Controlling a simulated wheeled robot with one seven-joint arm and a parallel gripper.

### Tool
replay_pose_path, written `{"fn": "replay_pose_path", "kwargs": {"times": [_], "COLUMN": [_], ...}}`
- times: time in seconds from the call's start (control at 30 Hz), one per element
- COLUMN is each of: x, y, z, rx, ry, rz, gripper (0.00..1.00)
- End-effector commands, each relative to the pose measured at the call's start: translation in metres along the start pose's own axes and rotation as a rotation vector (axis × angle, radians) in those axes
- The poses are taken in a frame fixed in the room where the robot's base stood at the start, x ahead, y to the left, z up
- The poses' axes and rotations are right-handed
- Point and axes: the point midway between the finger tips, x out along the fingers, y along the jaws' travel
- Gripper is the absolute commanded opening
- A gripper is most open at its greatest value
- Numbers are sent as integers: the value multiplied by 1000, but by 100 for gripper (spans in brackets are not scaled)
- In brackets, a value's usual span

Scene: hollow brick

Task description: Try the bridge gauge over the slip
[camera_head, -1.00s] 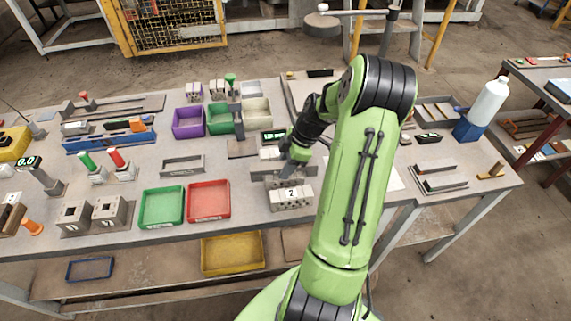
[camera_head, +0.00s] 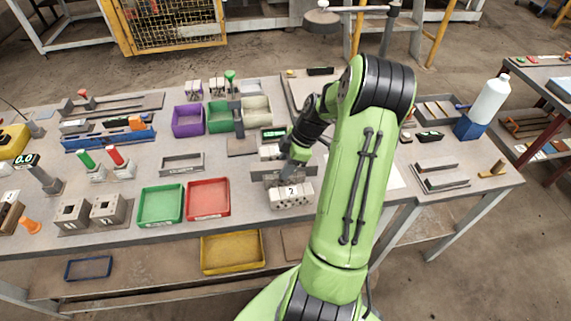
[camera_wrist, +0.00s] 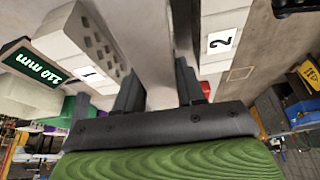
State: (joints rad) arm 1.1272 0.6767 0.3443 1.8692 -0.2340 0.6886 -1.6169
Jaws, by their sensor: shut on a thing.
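My gripper (camera_wrist: 159,88) is shut on a flat grey plate (camera_wrist: 148,40), which I take to be the bridge gauge. In the head view this grey gauge (camera_head: 262,172) lies crosswise between two pale blocks. The block marked 2 (camera_head: 291,196) is on the near side, and the block marked 1 (camera_wrist: 88,66) is on the far side, partly hidden in the head view. The wrist view also shows the block marked 2 (camera_wrist: 224,38), right of the gauge. My arm hides the gauge's right part in the head view. I cannot pick out the slip, or tell whether the gauge touches anything.
A green-lit display (camera_head: 272,134) stands behind the blocks; it reads 110 mm in the wrist view (camera_wrist: 33,66). A red tray (camera_head: 208,199) and green tray (camera_head: 161,205) lie left of the blocks. A grey rectangular frame (camera_head: 182,163) lies left. Bare tabletop separates these.

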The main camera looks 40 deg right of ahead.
Motion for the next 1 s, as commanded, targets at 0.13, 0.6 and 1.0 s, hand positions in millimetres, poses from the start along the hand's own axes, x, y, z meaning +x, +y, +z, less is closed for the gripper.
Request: {"fn": "replay_pose_path", "kwargs": {"times": [0.13, 0.6, 1.0], "x": [0, -9, -35], "y": [0, 0, 1], "z": [0, -4, -15], "rx": [-1, -2, -1], "ry": [0, 0, 0], "rz": [1, 1, 2], "gripper": [0, 0, 0]}}
